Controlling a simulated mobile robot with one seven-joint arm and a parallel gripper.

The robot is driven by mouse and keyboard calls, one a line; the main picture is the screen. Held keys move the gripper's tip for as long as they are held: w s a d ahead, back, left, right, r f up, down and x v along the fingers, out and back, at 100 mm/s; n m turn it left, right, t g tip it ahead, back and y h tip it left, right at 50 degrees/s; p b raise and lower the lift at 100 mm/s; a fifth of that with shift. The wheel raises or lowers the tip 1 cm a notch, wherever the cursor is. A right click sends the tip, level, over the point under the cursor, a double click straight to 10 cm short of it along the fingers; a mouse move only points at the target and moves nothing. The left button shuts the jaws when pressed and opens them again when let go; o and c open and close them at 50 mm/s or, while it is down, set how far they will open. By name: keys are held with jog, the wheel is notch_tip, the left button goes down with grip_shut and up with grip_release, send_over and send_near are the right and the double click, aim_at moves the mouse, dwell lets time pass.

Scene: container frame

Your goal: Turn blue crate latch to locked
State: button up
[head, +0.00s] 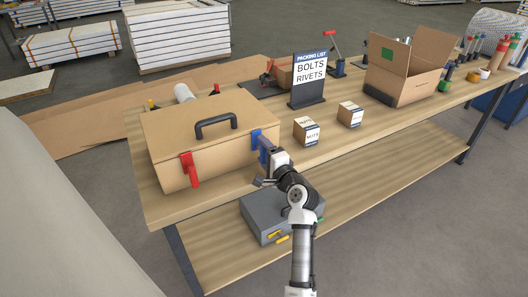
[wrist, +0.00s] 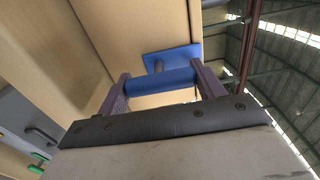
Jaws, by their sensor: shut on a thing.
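The tan crate (head: 165,122) with a black top handle stands at the left end of the workbench. The blue crate latch (head: 257,135) is on the crate's front face, near its right end. In the wrist view the latch has a blue plate (wrist: 184,56) and a blue bar (wrist: 168,78) that runs across between my fingers. My gripper (head: 266,152) is shut on this bar, one finger at each side. The fingers partly hide the latch in the head view, so its exact angle is hard to tell. A red latch (head: 188,166) sits farther left on the same face, its handle pointing down.
Two small labelled boxes (head: 306,131) and a packing list sign (head: 309,82) stand right of the crate. An open carton (head: 412,68) is farther right. A grey case (head: 262,215) lies on the lower shelf below my gripper. The bench front right of my arm is clear.

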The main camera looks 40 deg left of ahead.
jog(key=o, duration=0.9)
jog(key=shift+d, duration=0.1)
jog(key=b+v, duration=0.3)
jog(key=v, duration=1)
jog(key=shift+s+d+b, duration=0.25)
jog(key=shift+d+b, duration=0.05)
jog(key=shift+b, duration=0.1)
